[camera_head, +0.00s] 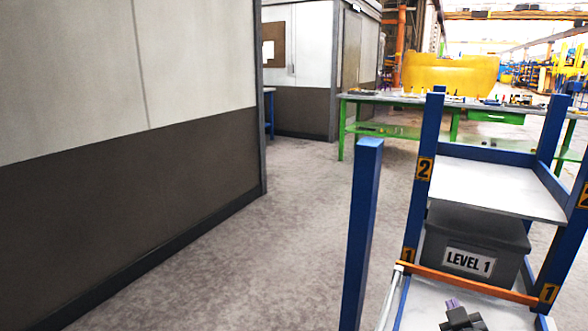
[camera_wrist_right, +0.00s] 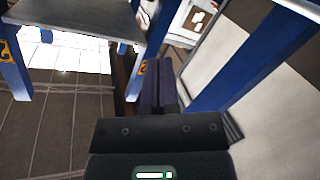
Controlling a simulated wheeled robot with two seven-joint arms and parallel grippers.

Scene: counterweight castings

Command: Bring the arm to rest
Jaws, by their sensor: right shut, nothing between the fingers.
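My right gripper (camera_head: 454,306) shows at the bottom edge of the head view, in front of the blue rack's lower shelf. Its dark body and purplish fingers are partly cut off by the frame. In the right wrist view its fingers (camera_wrist_right: 158,85) are shut together with nothing between them. Blue posts of the rack stand close on both sides of the fingers in that view. My left gripper is in neither view.
The blue rack (camera_head: 419,170) has a white upper shelf (camera_head: 490,188) and a dark bin (camera_head: 480,232) labelled LEVEL 1. A separate-looking blue post (camera_head: 363,225) stands left of it. A green table (camera_head: 480,118) stands behind. Grey floor (camera_head: 255,240) is clear beside the left wall (camera_head: 130,180).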

